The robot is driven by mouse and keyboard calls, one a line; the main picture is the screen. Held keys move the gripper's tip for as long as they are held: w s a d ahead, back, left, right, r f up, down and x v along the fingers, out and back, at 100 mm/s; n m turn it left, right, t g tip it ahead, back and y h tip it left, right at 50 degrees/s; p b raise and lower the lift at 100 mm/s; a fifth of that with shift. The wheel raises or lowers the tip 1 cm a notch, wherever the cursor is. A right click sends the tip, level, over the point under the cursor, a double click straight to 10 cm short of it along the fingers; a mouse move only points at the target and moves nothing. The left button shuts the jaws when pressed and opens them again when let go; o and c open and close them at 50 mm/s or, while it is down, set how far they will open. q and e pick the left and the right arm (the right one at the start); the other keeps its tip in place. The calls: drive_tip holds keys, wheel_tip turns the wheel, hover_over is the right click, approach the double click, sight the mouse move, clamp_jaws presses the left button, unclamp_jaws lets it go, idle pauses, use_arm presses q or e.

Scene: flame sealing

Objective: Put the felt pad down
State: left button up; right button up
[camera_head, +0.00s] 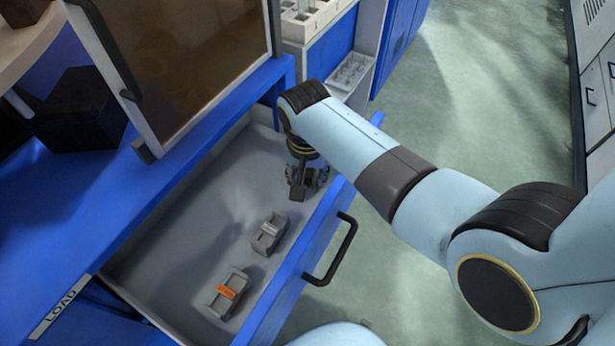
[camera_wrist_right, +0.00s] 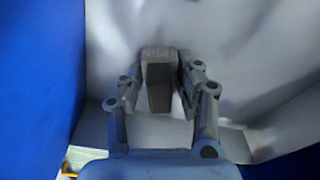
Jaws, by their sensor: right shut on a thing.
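The felt pad (camera_wrist_right: 159,88) is a dark grey block, seen in the right wrist view between the fingers of my right gripper (camera_wrist_right: 160,75). The gripper is shut on it. In the head view my right gripper (camera_head: 306,180) points down into the far right part of the open drawer (camera_head: 185,215), close to its front wall. The pad shows there only as a small dark piece (camera_head: 297,193) under the fingers. I cannot tell whether the pad touches the drawer floor. My left gripper is not in view.
Two grey blocks lie in the drawer: one with a pale band (camera_head: 269,232), one with an orange band (camera_head: 228,293). The blue drawer front carries a black handle (camera_head: 335,252). The drawer floor left of the blocks is clear. A glass-fronted cabinet door (camera_head: 185,60) stands above the drawer.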

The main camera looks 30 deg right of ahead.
sight(307, 176)
drive_tip(key=shift+f, duration=0.15)
drive_tip(key=o, duration=1.1)
use_arm(q)
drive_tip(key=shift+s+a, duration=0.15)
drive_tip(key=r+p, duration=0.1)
drive_tip(key=p, duration=0.1)
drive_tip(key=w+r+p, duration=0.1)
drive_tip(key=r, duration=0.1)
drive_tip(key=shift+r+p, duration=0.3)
drive_tip(key=shift+p, duration=0.05)
use_arm(e)
drive_tip(key=r, duration=0.8)
drive_tip(key=s+a+r, duration=0.1)
drive_tip(key=r, duration=0.3)
drive_tip(key=shift+r, duration=0.1)
